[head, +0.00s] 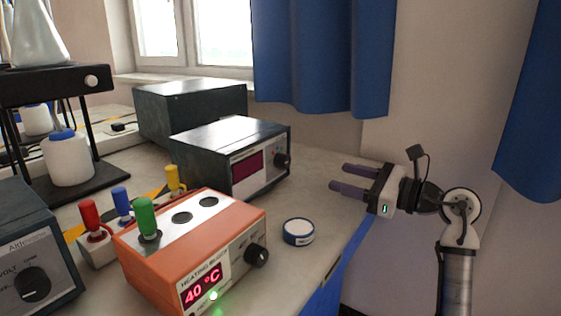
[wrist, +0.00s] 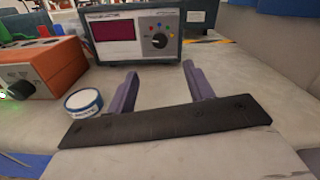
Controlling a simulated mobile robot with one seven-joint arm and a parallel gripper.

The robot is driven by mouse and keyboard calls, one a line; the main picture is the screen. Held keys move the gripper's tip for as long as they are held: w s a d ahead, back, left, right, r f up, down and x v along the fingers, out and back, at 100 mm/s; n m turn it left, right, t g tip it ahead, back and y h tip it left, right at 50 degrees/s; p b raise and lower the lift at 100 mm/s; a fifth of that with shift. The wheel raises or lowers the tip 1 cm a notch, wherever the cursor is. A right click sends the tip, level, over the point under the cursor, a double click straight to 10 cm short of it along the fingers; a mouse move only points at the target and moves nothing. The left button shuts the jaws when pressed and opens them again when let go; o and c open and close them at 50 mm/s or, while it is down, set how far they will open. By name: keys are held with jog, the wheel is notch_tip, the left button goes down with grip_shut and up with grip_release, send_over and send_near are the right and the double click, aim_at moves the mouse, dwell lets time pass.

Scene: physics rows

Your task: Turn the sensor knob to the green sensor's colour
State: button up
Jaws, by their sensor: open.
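A dark grey meter (head: 232,150) with a dark red display stands on the bench; its front shows in the wrist view (wrist: 135,20). Its black knob (head: 282,160) is at the right of the panel. In the wrist view the knob (wrist: 159,41) has small coloured marks around it; which mark it points at is too small to tell. The green sensor (head: 147,218) stands upright in the orange heating block (head: 160,262). My gripper (head: 338,176) is open and empty, to the right of the meter and apart from the knob. In the wrist view its fingers (wrist: 160,70) point towards the meter.
Red (head: 90,215), blue (head: 122,202) and yellow (head: 174,182) sensors stand behind the block. A round blue-and-white tin (head: 298,232) sits right of the heating block, which reads 40 °C. Bare bench lies between my gripper and the meter. A blue curtain (head: 320,50) hangs behind.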

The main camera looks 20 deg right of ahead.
aim_at(288, 162)
jog(key=x, duration=1.3)
jog(key=shift+w+a, duration=0.2)
jog(key=shift+w, duration=0.05)
jog(key=c, duration=1)
